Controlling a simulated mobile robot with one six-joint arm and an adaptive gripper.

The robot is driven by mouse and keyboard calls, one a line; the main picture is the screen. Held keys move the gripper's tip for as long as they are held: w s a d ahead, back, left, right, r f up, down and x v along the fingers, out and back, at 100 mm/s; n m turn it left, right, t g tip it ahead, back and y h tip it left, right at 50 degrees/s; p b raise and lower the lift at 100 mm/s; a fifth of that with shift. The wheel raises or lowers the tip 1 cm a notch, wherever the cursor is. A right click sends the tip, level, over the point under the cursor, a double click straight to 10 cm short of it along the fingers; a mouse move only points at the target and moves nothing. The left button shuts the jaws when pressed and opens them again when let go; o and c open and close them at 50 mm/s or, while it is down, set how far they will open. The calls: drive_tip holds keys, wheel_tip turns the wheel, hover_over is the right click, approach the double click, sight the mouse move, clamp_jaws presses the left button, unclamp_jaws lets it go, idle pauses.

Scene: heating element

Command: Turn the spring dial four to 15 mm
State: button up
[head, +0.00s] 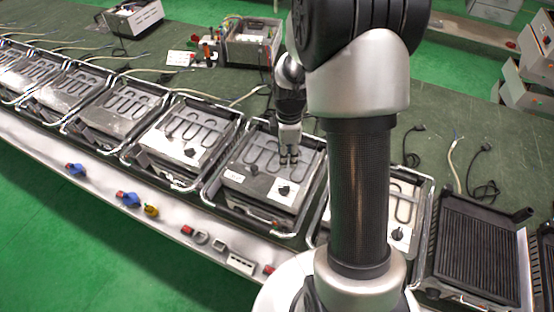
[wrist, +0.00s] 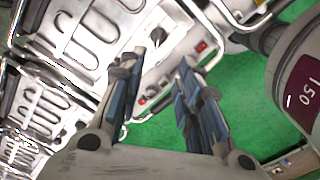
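A black dial (head: 284,190) sits on the front right of a metal heating unit (head: 240,180) in the row on the bench. A dark dial (wrist: 154,92) on a pale metal panel shows between my fingers in the wrist view. No number or mm marking can be read, so I cannot tell which dial is number four. My gripper (head: 289,158) points down over this unit, just behind the dial in the head view. Its two fingers (wrist: 162,60) are apart, with nothing held between them. Whether they touch the panel cannot be told.
Similar framed units extend left; another dial (head: 398,235) is right of my arm. A black ribbed grill (head: 482,245) stands further right. Blue (head: 130,199) and yellow (head: 151,211) parts line the front rail. A red switch (wrist: 201,46) lies near the right finger.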

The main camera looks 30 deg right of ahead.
sight(285, 187)
wheel_tip(285, 187, down, 18)
drive_tip(key=b, duration=0.2)
drive_tip(key=shift+w+r+b, duration=0.1)
drive_tip(key=shift+r+b, duration=0.05)
drive_tip(key=shift+b, duration=0.15)
drive_tip(key=shift+c, duration=0.3)
clamp_jaws()
